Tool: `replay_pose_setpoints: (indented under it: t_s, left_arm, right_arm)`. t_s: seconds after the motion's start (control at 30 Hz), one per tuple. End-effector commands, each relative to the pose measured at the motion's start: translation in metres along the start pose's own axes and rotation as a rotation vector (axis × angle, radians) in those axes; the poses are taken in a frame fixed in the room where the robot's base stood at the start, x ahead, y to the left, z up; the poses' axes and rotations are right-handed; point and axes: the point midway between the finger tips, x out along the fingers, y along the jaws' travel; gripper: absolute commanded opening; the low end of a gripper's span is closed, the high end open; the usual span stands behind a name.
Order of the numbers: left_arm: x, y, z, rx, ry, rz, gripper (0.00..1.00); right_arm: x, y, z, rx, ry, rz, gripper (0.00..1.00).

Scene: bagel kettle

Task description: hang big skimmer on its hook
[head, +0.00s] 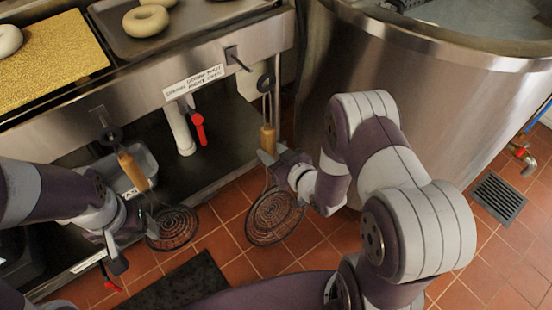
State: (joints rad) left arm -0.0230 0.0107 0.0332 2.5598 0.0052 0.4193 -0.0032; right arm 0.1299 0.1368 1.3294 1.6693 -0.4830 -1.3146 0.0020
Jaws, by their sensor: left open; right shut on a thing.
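The big skimmer (275,217) has a round wire basket, a wooden handle and a loop at its top end. My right gripper (268,156) is shut on it near the lower end of the handle, and it hangs roughly upright. Its loop appears slightly right of and below a dark hook (238,60) on the steel counter front, apart from it. A smaller skimmer (172,228) hangs by its loop near another hook (98,115) further left. My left gripper (134,242) is open beside the smaller skimmer's basket; whether it touches is unclear.
A large steel kettle (430,120) stands on the right. A labelled counter front (140,105) carries trays of bagels. Below are a white drain pipe with a red valve handle (197,130) and a metal pan (140,160). A dark mat (178,285) lies on the tiled floor.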

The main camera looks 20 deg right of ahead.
Motion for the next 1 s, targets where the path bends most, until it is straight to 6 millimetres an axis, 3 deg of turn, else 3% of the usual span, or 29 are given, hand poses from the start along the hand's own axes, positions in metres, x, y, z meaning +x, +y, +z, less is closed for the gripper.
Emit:
replay_pose_setpoints:
  t_s: [1.0]
  left_arm:
    - [0.037, 0.000, 0.004, 0.000, -0.001, 0.000, 0.71]
  right_arm:
    - [0.074, 0.000, -0.007, 0.000, 0.002, 0.000, 0.00]
